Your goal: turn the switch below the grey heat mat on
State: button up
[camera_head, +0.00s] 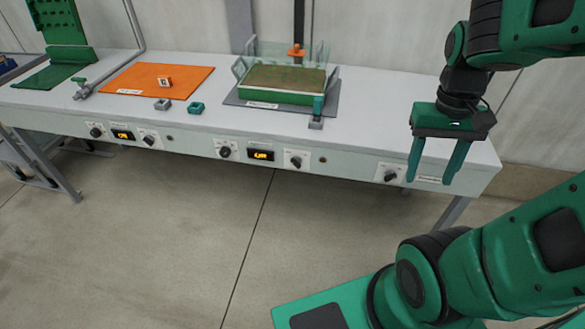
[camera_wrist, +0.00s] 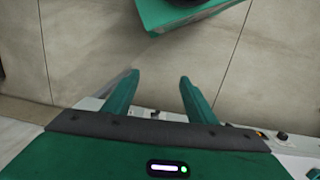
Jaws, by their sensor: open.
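The grey heat mat (camera_head: 232,98) lies on the bench under a green-sided tray (camera_head: 280,97) of brown soil. On the bench's front panel below it are a dark knob on a white plate (camera_head: 225,152), a lit yellow display (camera_head: 260,155) and another dark knob (camera_head: 295,160). Their labels are too small to read, so I cannot tell which knob is the switch. My gripper (camera_head: 431,178) is open and empty, pointing down in front of the bench's right end, well right of these knobs. In the wrist view, its fingers (camera_wrist: 158,80) are spread with nothing between.
Another knob (camera_head: 390,175) is on the panel by my gripper. An orange mat (camera_head: 158,79) with its own knobs and display below lies further left. A green stand (camera_head: 66,45) is at the far left. The floor (camera_head: 200,240) before the bench is clear.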

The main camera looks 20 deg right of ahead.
jog(key=w+f+n+g+h, duration=0.35)
jog(key=w+f, duration=0.35)
jog(key=w, duration=0.4)
jog(key=n+t+h, duration=1.1)
jog(key=n+t, duration=0.9)
send_near(296, 162)
jog(key=shift+m+g, duration=0.25)
jog(key=shift+m, duration=0.1)
jog(key=x, duration=0.7)
jog(key=shift+w+d+f, duration=0.1)
jog(key=shift+w+d, duration=0.1)
jog(key=shift+w, duration=0.1)
jog(key=c, duration=1.1)
